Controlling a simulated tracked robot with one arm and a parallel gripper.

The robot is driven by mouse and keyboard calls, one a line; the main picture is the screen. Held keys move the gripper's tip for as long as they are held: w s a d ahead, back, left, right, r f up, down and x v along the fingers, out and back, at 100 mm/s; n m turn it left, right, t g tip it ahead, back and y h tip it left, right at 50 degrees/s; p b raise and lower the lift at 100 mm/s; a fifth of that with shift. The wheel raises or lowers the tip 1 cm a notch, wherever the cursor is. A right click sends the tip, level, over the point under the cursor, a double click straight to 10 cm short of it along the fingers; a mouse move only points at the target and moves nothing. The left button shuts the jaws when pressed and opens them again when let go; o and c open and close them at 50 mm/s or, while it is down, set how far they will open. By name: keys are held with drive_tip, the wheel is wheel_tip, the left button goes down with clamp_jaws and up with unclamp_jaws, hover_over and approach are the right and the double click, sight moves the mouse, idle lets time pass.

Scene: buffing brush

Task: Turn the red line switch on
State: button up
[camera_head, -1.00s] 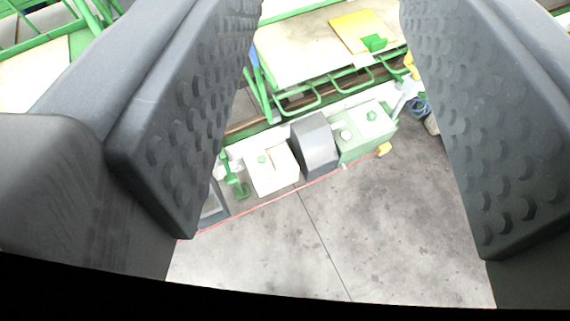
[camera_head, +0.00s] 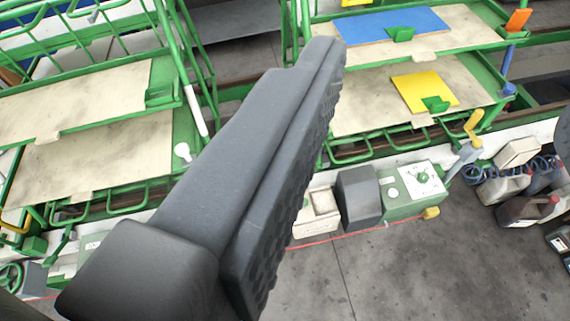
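A thin red line (camera_head: 322,240) runs low along the front of the machine bench, just above the floor. A yellow piece (camera_head: 431,213) sits at its right end, by a pale green control box (camera_head: 412,190) with a dial and a button. I cannot make out a separate switch lever or its position. My gripper (camera_head: 440,110) is open and empty. Its left dark grey finger fills the middle and hides part of the bench and line. Only a dark sliver, seemingly the other finger, shows at the right edge. The line and box lie beyond the gripper, apart from it.
A dark grey box (camera_head: 358,198) stands beside the control box. Green-framed shelves with wooden boards, a blue sheet (camera_head: 390,25) and a yellow sheet (camera_head: 425,91) lie behind. Canisters (camera_head: 525,207) stand at right. The grey floor (camera_head: 400,275) in front is clear.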

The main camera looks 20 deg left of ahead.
drive_tip(key=w+a+f+n+g+y+b, duration=0.1)
drive_tip(key=w+a+f+n+g+y, duration=0.2)
drive_tip(key=a+f, duration=0.45)
drive_tip(key=w+a+f+n+g+b, duration=0.25)
drive_tip(key=w+a+f, duration=0.2)
drive_tip(key=f, duration=0.55)
drive_tip(key=w+a+f+n+g+y+b, duration=0.15)
drive_tip(key=w+a+f+n, duration=0.3)
drive_tip(key=f, duration=0.45)
drive_tip(key=s+a+f+n+g+b, duration=0.1)
drive_tip(key=a+f, duration=0.6)
drive_tip(key=f, duration=0.7)
drive_tip(key=a+f+n+g+b, duration=0.2)
drive_tip(key=a+f+n+g, duration=0.2)
drive_tip(key=a+f, duration=0.4)
drive_tip(key=s+a+f+n+g+b, duration=0.1)
drive_tip(key=a+f, duration=0.7)
drive_tip(key=f, duration=1.2)
drive_tip(key=shift+s+f+n+g+b, duration=0.2)
drive_tip(key=shift+n+g, duration=0.2)
drive_tip(key=shift+g, duration=0.15)
drive_tip(key=shift+s+f+n+g+b, duration=0.1)
drive_tip(key=shift+n+g+b, duration=0.05)
drive_tip(key=shift+n+g, duration=0.35)
drive_tip(key=c, duration=1)
